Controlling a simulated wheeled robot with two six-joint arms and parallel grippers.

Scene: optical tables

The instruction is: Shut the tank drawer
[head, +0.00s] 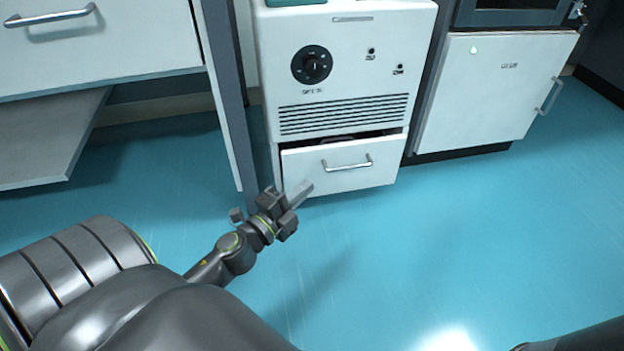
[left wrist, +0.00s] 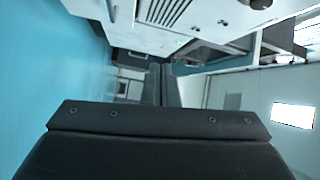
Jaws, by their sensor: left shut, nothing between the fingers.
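The tank drawer (head: 335,168) is the white drawer with a silver bar handle (head: 347,164) at the foot of a white cabinet unit (head: 355,50) in the head view. It stands partly open; a dark gap shows above its front edge. My left gripper (head: 300,194) is shut and empty, just in front of the drawer's lower left corner. I cannot tell whether its tip touches the front. In the left wrist view the shut fingers (left wrist: 161,85) point toward the white furniture. My right gripper is not in view.
A white drawer unit (head: 110,50) with a low shelf (head: 45,140) stands at the left, beside a dark upright post (head: 228,90). A white cabinet (head: 490,90) with a side handle stands at the right. The blue floor (head: 440,230) in front is clear.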

